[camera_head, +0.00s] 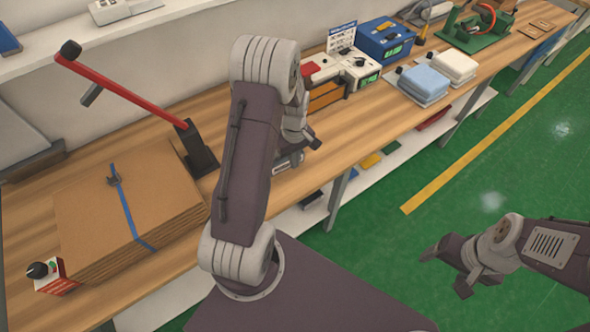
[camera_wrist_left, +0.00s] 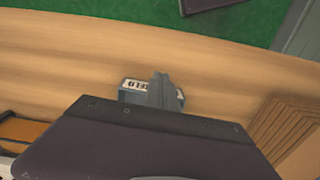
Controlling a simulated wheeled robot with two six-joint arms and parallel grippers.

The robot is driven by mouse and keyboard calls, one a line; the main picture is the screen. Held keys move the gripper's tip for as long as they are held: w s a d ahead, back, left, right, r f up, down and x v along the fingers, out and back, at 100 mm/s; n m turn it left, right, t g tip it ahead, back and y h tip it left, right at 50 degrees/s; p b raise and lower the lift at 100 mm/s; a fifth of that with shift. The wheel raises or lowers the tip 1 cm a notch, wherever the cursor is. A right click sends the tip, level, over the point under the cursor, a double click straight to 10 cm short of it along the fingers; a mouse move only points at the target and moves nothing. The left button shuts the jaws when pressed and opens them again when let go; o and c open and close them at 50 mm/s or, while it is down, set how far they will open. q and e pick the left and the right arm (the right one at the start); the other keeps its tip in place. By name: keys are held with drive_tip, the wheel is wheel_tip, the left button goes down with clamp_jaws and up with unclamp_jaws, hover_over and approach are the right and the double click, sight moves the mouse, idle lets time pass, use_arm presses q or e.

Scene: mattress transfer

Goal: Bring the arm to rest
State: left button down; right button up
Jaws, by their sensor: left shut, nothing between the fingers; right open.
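My left arm rises in the middle of the head view and folds over at the top. My left gripper (camera_head: 314,142) hangs down near the front edge of the wooden workbench (camera_head: 140,105), partly behind the arm. In the left wrist view its fingers (camera_wrist_left: 162,90) are closed with nothing between them. They overlap a grey labelled plate (camera_wrist_left: 133,88) on the bench; I cannot tell whether they touch it. My right gripper (camera_head: 447,272) is open and empty over the green floor at the lower right, clear of the bench.
A cardboard stack (camera_head: 125,215) with a blue strap lies left of my left arm. A red-handled lever (camera_head: 130,85) stands behind it. A cream device (camera_head: 345,68), blue box (camera_head: 385,42) and pale pads (camera_head: 423,82) sit further right. The floor (camera_head: 490,160) is open.

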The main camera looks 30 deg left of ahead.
use_arm(q)
drive_tip(key=s+d+r+m+t, duration=0.1)
drive_tip(key=d+r+m, duration=0.2)
drive_tip(key=d+r, duration=0.6)
drive_tip(key=s+d+m, duration=0.3)
drive_tip(key=s+m, duration=0.6)
drive_tip(key=s, duration=0.2)
drive_tip(key=shift+d+r, duration=0.1)
